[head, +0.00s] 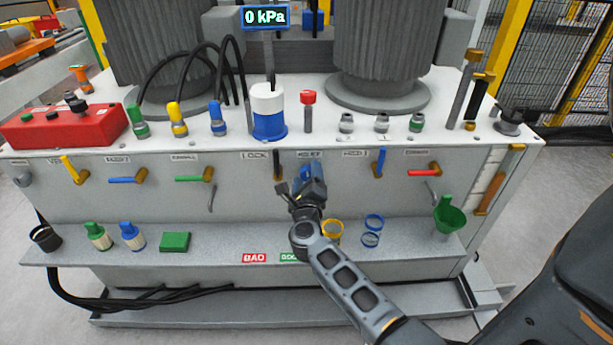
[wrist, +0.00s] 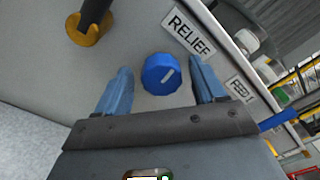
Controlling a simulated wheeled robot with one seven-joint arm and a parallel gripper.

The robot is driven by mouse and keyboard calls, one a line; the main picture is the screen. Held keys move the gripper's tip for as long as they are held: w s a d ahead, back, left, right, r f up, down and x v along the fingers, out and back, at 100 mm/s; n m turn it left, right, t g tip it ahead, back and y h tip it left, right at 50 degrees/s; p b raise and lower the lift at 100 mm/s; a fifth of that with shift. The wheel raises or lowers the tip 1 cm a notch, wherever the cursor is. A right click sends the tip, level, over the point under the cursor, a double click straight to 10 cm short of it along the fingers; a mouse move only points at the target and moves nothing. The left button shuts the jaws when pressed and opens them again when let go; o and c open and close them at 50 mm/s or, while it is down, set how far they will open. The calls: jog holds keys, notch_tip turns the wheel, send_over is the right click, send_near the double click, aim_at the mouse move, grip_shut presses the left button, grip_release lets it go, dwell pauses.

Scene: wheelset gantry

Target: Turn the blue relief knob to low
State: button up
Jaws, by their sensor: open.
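The blue relief knob (wrist: 156,78) is round and ridged, with a short white mark on its face that slants toward the upper right in the wrist view. It sits on the grey panel beside the RELIEF label (wrist: 188,31). My gripper (head: 311,184) is at the panel front below that label in the head view, where it hides the knob. In the wrist view its two blue fingers stand open, one on each side of the knob, with gaps visible between fingers and knob. No low marking is readable.
A black-handled lever on a yellow hub (wrist: 88,30) is close by on the panel. A blue-handled valve (head: 379,162) is to the right. Below are a yellow ring (head: 332,229), blue rings (head: 373,222) and a green funnel (head: 450,216) on the shelf. The display (head: 265,17) reads 0 kPa.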

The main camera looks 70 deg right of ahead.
jog(key=shift+d, duration=0.35)
jog(key=c, duration=1.1)
jog(key=shift+o, duration=0.2)
